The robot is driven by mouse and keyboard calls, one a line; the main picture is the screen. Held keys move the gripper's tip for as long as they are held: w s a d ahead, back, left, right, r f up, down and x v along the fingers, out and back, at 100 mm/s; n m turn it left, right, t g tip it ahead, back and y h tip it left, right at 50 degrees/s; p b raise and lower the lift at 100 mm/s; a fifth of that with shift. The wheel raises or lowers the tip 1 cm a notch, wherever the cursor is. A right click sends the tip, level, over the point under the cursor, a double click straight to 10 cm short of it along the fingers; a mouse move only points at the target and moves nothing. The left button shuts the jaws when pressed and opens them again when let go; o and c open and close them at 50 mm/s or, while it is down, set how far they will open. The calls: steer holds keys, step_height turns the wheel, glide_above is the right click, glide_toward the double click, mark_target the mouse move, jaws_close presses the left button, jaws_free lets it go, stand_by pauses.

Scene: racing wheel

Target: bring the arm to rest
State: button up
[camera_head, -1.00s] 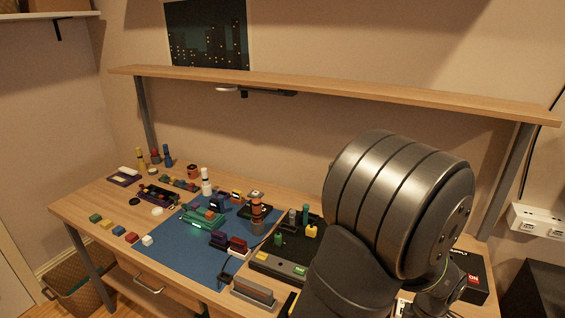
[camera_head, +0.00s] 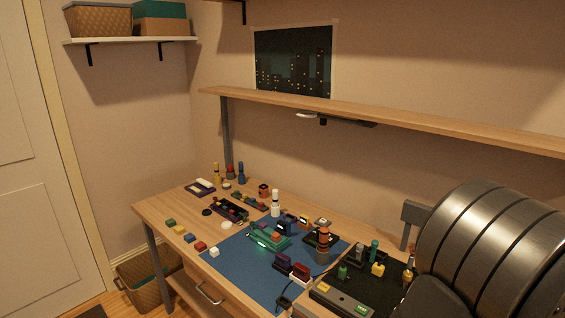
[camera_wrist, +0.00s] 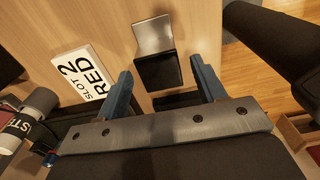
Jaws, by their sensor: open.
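My gripper (camera_wrist: 160,88) shows in the wrist view with its two blue-grey fingers spread apart. Between and beyond the fingertips is a dark block with a pale metal plate (camera_wrist: 153,36) on the wood surface. Nothing is seen held in the jaws. In the head view my large grey arm link fills the lower right, and the gripper itself is hidden or out of frame there.
A white card reading "SLOT 2 RED" (camera_wrist: 84,74) lies left of the fingers. A cylinder with lettering (camera_wrist: 22,125) is at far left. The workbench (camera_head: 160,212) holds a blue mat (camera_head: 225,262), several coloured blocks and small parts. A shelf (camera_head: 400,118) spans above.

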step_height(320, 180, down, 2)
steer(key=shift+f, duration=0.25)
step_height(320, 180, up, 12)
step_height(320, 180, down, 12)
steer(key=shift+f, duration=0.1)
step_height(320, 180, up, 5)
steer(key=shift+f, duration=0.1)
steer(key=s+a+r, duration=0.2)
steer(key=s+r, duration=0.5)
steer(key=s, duration=0.5)
steer(key=w+d+r, duration=0.1)
steer(key=w+d, duration=0.4)
steer(key=w, duration=0.6)
steer(key=w+d+r, duration=0.1)
steer(key=w+d, duration=0.4)
steer(key=w, duration=0.6)
steer(key=w+a+n, duration=0.1)
steer(key=w+a, duration=0.1)
steer(key=w, duration=2)
steer(key=shift+w+r, duration=0.15)
